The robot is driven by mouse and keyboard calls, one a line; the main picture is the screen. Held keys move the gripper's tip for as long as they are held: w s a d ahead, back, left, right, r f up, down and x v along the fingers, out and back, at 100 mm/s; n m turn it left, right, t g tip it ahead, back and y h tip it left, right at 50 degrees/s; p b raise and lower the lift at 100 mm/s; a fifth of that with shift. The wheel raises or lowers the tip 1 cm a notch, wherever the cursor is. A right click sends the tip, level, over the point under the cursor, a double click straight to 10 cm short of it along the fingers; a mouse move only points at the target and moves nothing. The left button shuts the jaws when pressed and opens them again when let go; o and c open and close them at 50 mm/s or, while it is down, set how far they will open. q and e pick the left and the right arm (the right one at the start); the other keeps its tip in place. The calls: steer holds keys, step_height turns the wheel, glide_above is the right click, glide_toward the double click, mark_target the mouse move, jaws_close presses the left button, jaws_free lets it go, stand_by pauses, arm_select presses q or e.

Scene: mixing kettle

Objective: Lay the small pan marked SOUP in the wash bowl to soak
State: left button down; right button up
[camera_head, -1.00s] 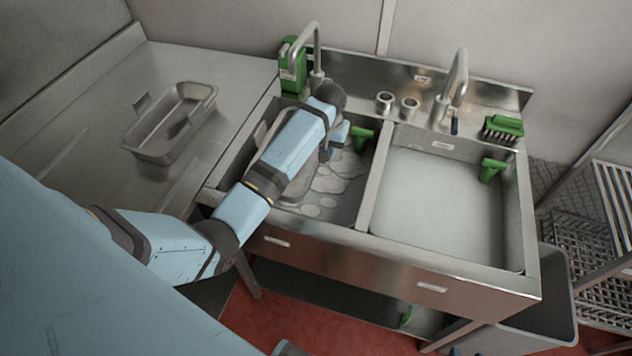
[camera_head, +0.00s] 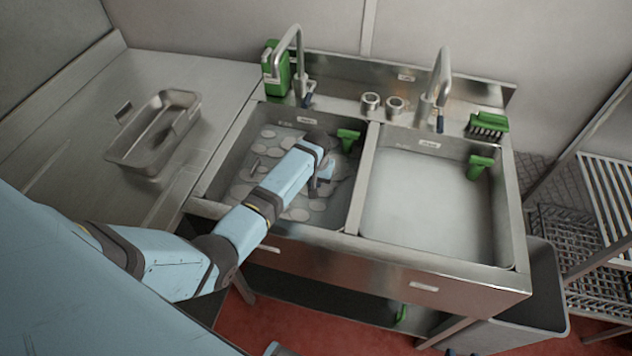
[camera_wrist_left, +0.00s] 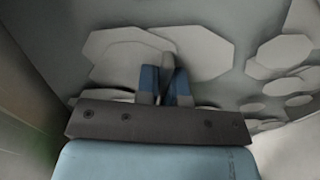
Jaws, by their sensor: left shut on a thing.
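My left gripper (camera_head: 322,181) reaches down into the left basin, the wash bowl (camera_head: 213,186), with foam patches on its water. In the left wrist view its blue-tipped fingers (camera_wrist_left: 165,86) are shut on a narrow grey piece (camera_wrist_left: 168,64), apparently part of the small pan. The pan's body is hidden in the head view by the arm or the foamy water, and no SOUP mark is readable. My right gripper is out of view.
A rectangular metal pan (camera_head: 125,157) stands on the left counter (camera_head: 60,150). The right basin (camera_head: 430,205) holds clear-looking water. Taps (camera_head: 298,50) and (camera_head: 440,75), a green bottle (camera_head: 277,70) and a green brush (camera_head: 487,124) stand behind.

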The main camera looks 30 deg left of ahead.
arm_select(q)
steer(key=c, duration=1.7)
jaws_free()
steer(key=shift+f, duration=0.1)
steer(key=o, duration=0.5)
steer(key=shift+c, duration=0.2)
step_height(320, 180, up, 12)
steer(key=shift+r, duration=0.2)
